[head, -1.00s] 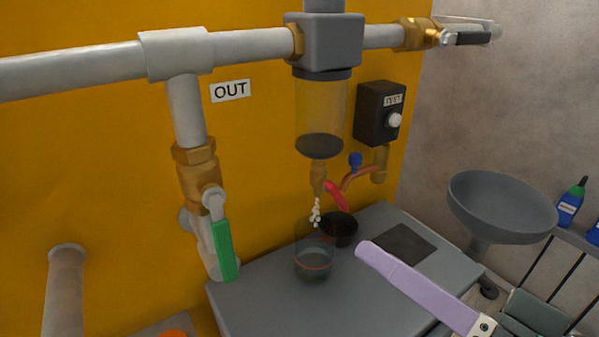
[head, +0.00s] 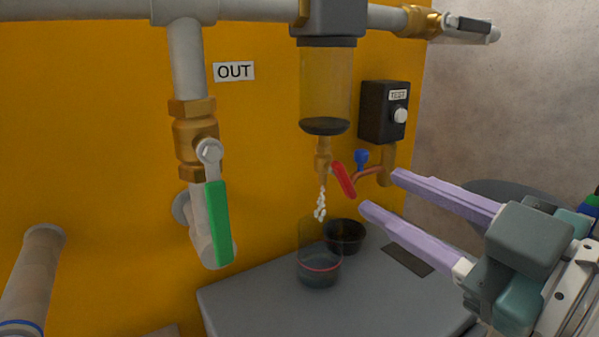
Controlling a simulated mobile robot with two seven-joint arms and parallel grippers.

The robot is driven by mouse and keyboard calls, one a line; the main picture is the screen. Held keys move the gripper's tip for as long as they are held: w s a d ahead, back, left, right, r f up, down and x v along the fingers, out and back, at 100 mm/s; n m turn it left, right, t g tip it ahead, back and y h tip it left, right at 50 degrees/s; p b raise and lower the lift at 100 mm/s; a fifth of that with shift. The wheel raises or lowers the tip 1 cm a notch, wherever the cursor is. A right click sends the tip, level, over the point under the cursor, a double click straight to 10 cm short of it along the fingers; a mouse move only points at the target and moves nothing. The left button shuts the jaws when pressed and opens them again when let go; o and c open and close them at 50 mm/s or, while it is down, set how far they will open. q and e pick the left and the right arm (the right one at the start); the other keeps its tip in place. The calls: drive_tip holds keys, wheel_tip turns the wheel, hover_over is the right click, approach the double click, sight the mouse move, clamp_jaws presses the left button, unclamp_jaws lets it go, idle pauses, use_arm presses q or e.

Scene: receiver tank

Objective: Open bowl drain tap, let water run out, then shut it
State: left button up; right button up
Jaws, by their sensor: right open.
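The clear bowl (head: 326,88) hangs under a grey filter head, with dark liquid at its bottom. Below it is the brass drain tap (head: 323,158) with a red lever (head: 343,180) slanting down to the right. White drops fall from the tap outlet into a clear jar (head: 320,262) with a red ring line, standing on the grey bench. The liquid level in the jar is hard to tell. My right gripper (head: 380,190) is open and empty, its two lilac fingers pointing left, just right of the red lever and apart from it. My left gripper is out of view.
A black cup (head: 345,236) stands behind the jar on the grey bench (head: 350,305). A black TEST box (head: 384,112) and a small blue-handled valve (head: 361,158) are close to my right fingers. A green-handled valve (head: 217,222) hangs at left. A grey basin (head: 500,190) is at right.

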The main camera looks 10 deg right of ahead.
sight(345, 174)
drive_tip(key=shift+x, duration=3.1)
drive_tip(key=shift+f, duration=0.1)
clamp_jaws()
